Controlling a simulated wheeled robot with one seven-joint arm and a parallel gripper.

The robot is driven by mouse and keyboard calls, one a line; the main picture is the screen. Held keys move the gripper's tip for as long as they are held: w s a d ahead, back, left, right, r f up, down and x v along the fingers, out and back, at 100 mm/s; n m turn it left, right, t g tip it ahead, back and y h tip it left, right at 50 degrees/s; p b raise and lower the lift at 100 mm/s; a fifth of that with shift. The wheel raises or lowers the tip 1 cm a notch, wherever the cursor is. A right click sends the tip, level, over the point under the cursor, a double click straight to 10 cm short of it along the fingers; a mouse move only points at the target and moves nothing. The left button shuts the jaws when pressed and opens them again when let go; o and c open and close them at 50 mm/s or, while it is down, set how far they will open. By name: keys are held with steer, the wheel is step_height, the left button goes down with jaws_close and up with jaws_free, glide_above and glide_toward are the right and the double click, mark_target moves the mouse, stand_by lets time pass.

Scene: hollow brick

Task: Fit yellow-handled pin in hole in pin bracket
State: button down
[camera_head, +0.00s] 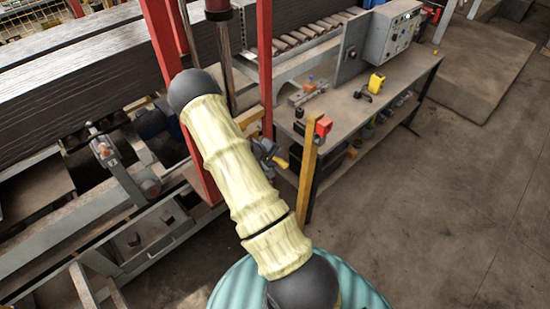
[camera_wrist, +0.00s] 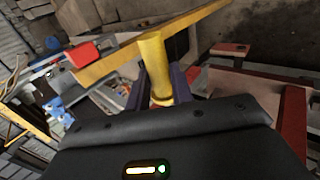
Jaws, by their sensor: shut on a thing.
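The yellow-handled pin (camera_wrist: 153,62) stands between the two dark fingers of my gripper (camera_wrist: 161,84) in the wrist view. The gripper is shut on its yellow handle. In the head view my gripper (camera_head: 266,149) is beyond my arm, beside a red upright, and the yellow handle (camera_head: 281,162) points out to the right. The pin's far end is hidden in both views. A small reddish-brown plate with a dark spot (camera_wrist: 230,49) lies right of the handle in the wrist view; I cannot tell whether it is the pin bracket. No hole is clearly visible.
A yellow post (camera_head: 307,172) with a red box (camera_head: 323,125) stands just right of the gripper. Red uprights (camera_head: 265,65) stand close by. A workbench (camera_head: 385,100) with a control box (camera_head: 392,38) is behind. Open floor (camera_head: 450,190) lies to the right.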

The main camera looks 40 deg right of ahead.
steer(key=shift+w+a+p, duration=0.15)
steer(key=shift+w+p, duration=0.95)
steer(key=shift+p, duration=0.9)
stand_by(0.8)
steer(key=w, duration=0.7)
steer(key=shift+w+a, duration=0.25)
stand_by(4.2)
